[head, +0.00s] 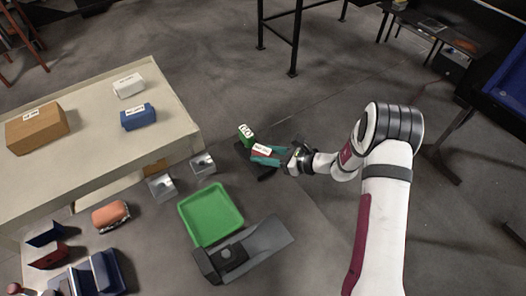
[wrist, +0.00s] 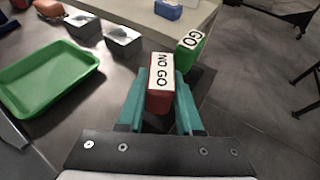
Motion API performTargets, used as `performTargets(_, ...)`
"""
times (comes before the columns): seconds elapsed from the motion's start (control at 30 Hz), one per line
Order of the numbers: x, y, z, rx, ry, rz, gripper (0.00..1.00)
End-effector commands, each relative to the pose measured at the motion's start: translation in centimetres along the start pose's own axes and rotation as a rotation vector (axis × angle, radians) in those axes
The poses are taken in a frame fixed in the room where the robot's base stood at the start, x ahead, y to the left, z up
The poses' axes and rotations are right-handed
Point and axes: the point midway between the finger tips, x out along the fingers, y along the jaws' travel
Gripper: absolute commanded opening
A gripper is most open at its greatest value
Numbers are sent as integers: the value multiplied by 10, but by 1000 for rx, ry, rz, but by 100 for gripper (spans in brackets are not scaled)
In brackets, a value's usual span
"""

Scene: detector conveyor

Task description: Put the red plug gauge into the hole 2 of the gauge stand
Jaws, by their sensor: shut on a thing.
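The red plug gauge (wrist: 159,102), labelled NO GO, is between the teal fingers of my gripper (wrist: 160,98) in the wrist view. My gripper (head: 264,154) is shut on it; in the head view mainly the gauge's white label (head: 262,149) shows. A green gauge (wrist: 189,52) labelled GO stands just beyond and to the right of the red one; it also shows in the head view (head: 246,134). A dark surface (wrist: 203,80) beside and below the gauges may be the gauge stand. Its holes and the red gauge's lower end are hidden.
A green tray (head: 239,229) lies left of my gripper, with a grey-black device (head: 262,246) in front. Two metal blocks (head: 203,164) stand near the pale conveyor (head: 175,115), which carries several boxes. Open grey floor or table surface lies right of the green gauge.

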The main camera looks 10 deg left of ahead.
Motion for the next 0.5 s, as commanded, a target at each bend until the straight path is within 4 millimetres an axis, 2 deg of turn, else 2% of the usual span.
performTargets(0.27,3,0,-6,1,0,0,0)
performTargets(0.3,3,0,-7,1,0,-1,38)
performTargets(0.47,3,0,-6,0,0,-1,67)
performTargets(0.5,3,0,-6,0,0,0,70)
